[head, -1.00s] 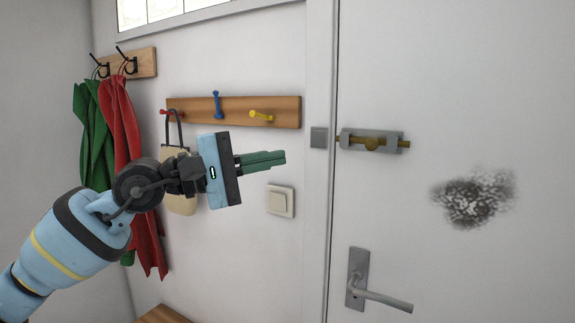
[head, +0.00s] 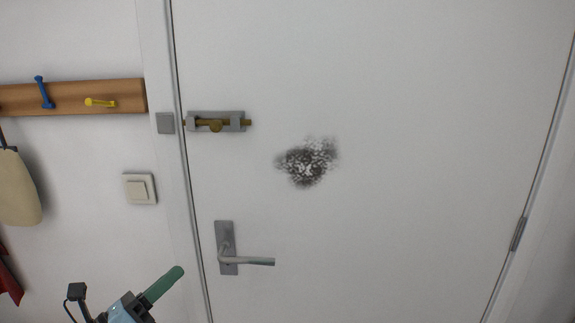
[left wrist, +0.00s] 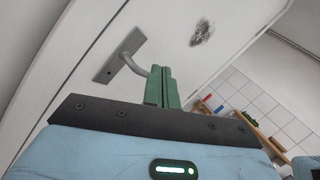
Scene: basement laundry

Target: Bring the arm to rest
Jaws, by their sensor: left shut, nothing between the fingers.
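My left gripper (head: 180,271) is at the bottom left of the head view, its green fingers together and empty, pointing up and to the right. It is in front of the wall beside the door, below and left of the door handle in the picture. In the left wrist view the closed fingers (left wrist: 160,84) stand upright, overlapping the tip of the door handle (left wrist: 132,58) in the picture. I cannot tell whether they touch it. Most of the left arm is below the head view.
The white door (head: 400,200) is shut, with a lever handle (head: 245,261), a brass bolt (head: 216,125) and a dark smudge (head: 306,163). Left of it are a light switch (head: 140,188), a peg rail (head: 70,97) and a hanging beige bag (head: 18,190).

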